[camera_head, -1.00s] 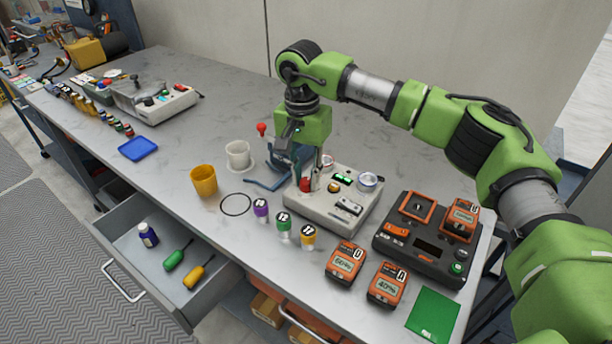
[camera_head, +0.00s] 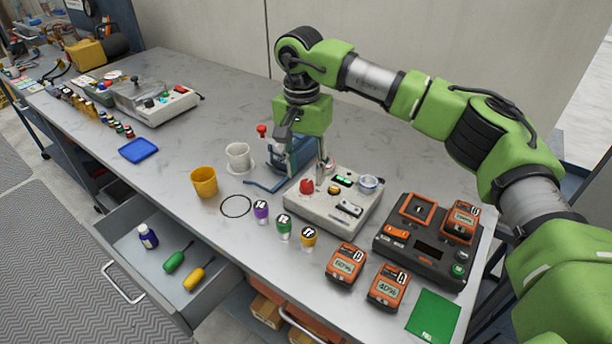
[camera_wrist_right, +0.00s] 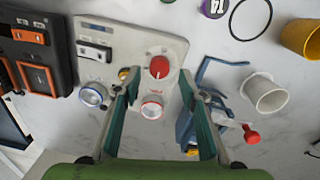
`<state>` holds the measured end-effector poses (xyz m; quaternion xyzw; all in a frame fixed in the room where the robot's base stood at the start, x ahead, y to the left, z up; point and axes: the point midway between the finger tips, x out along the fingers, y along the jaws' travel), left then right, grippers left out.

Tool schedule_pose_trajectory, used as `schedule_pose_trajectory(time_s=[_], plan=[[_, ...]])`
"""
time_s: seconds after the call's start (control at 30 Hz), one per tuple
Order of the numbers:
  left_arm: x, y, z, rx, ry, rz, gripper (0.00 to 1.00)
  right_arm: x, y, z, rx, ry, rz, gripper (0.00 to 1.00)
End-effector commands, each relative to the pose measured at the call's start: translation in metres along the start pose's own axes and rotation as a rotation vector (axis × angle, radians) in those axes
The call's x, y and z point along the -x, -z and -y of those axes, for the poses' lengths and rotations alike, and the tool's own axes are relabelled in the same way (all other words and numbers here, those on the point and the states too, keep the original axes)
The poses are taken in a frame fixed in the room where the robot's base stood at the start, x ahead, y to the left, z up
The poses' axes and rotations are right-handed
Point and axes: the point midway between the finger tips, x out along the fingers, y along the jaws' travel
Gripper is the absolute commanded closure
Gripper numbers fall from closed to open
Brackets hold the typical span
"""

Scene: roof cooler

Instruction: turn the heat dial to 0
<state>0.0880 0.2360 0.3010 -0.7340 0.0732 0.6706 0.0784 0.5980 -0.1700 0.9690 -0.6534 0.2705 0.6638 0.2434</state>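The white control box (camera_head: 310,209) stands on the bench with a red knob (camera_head: 306,186) on its top. In the right wrist view the red knob (camera_wrist_right: 159,67) shows a white pointer line. A red-ringed round part (camera_wrist_right: 152,107) and a blue-ringed one (camera_wrist_right: 93,94) sit on the same box. I cannot read which label says heat. My right gripper (camera_head: 307,167) is open above the back left of the box, with its fingers (camera_wrist_right: 160,84) apart. The red-ringed part shows between the fingers in the wrist view; no contact shows. My left gripper is out of view.
White (camera_head: 238,155) and yellow (camera_head: 204,182) cups stand to the left. Capped vials (camera_head: 283,224) stand in front of the box; a charger (camera_head: 420,248) is to its right. A drawer (camera_head: 185,266) is open.

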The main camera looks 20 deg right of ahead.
Motion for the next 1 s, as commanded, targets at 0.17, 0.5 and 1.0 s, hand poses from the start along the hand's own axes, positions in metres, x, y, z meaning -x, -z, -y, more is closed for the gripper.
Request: schedule_pose_trajectory(time_s=[0.17, 0.5, 1.0], plan=[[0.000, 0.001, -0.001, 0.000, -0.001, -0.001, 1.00, 0.042, 0.000, 0.001, 0.000, 0.004, -0.003, 0.62], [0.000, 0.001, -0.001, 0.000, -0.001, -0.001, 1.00, 0.091, 0.000, 0.001, 0.001, 0.001, 0.000, 0.62], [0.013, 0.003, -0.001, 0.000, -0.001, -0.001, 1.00, 0.108, 0.000, 0.000, 0.001, 0.001, 0.000, 0.62]])
